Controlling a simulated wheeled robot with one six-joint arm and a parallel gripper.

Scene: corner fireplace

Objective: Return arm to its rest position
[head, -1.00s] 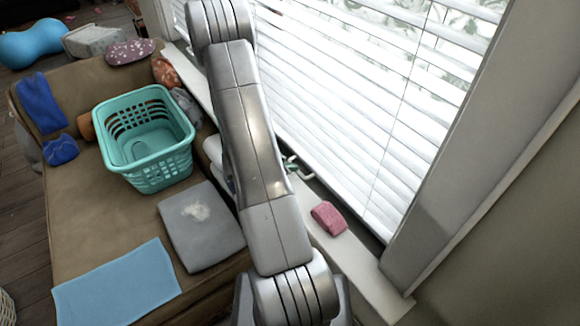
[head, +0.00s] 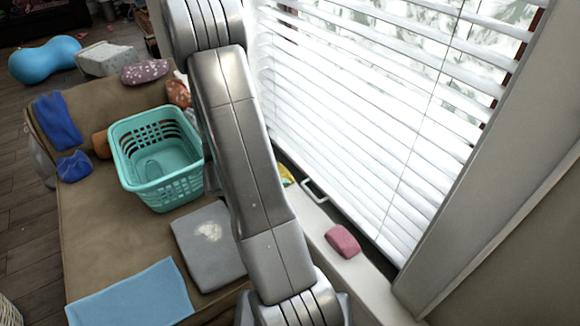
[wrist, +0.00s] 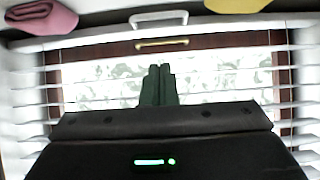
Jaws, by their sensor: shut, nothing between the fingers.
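My arm (head: 240,150) runs up through the middle of the head view, in front of the window, and hides part of the sofa and sill. My gripper does not show in the head view. In the wrist view my gripper (wrist: 158,84) shows its two dark fingers close together, shut with nothing between them. They point at the window with its white blinds (wrist: 85,75), and nothing is seen touching them.
A pink block (head: 342,241), a white handle (head: 314,191) and a yellow item (head: 287,176) are by the window sill (head: 375,300). The brown sofa (head: 95,230) holds a teal basket (head: 155,190), a grey cushion (head: 205,262) and a blue cloth (head: 130,297).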

